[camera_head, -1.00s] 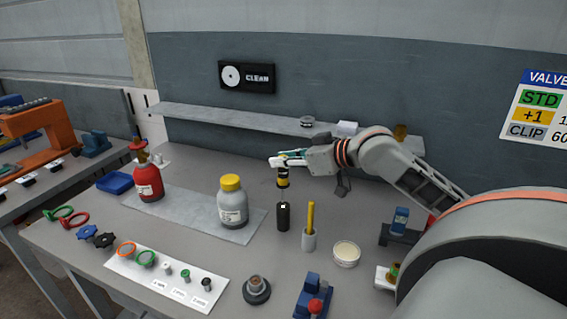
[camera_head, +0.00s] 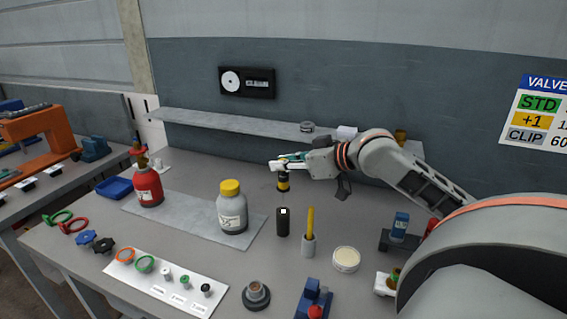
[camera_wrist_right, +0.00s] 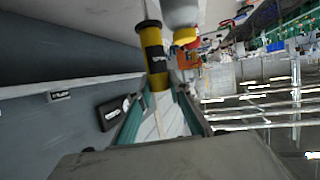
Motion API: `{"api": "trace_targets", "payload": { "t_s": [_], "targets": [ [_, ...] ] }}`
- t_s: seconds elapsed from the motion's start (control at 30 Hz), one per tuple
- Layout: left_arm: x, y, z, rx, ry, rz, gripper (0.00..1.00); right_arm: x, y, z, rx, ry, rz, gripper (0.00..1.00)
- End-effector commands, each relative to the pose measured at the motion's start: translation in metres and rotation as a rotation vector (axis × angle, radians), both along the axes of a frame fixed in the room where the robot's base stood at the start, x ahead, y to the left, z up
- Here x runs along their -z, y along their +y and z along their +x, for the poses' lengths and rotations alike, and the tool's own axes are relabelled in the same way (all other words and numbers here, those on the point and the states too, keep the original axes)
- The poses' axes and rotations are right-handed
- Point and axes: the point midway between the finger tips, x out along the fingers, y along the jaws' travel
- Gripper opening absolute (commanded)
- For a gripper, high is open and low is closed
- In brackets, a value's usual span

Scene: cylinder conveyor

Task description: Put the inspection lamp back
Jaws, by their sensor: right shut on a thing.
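My right gripper (camera_head: 285,164) is shut on a small yellow-and-black cylinder, which looks like the inspection lamp (camera_head: 283,182). The lamp hangs below the fingers, roughly upright in the head view. In the right wrist view the lamp (camera_wrist_right: 154,55) sits at the fingertips, with a black end, a yellow body and a dark labelled band. A black upright cylinder (camera_head: 283,223) with a small white square stands on the bench below the lamp in the picture. It looks like a holder. A gap shows between them; their alignment in depth is unclear. My left gripper is not in view.
A grey bottle with a yellow cap (camera_head: 232,210) and a red bottle (camera_head: 148,187) stand to the left. A cup with a yellow stick (camera_head: 309,245) and a round pale dish (camera_head: 346,259) stand to the right. A wall shelf (camera_head: 220,122) runs behind.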

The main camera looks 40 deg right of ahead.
Motion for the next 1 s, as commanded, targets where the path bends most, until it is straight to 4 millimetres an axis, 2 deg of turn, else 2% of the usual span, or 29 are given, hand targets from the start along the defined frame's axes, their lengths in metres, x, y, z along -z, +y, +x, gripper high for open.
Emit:
{"api": "trace_targets", "payload": {
  "t_s": [0.53, 1.0],
  "targets": [
    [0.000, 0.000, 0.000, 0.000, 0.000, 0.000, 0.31, 0.000, 0.001, 0.001, 0.000, -0.001, 0.000, 0.00],
    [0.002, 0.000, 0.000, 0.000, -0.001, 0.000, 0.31, 0.010, 0.001, 0.001, 0.000, 0.000, 0.000, 0.00]
  ]
}}
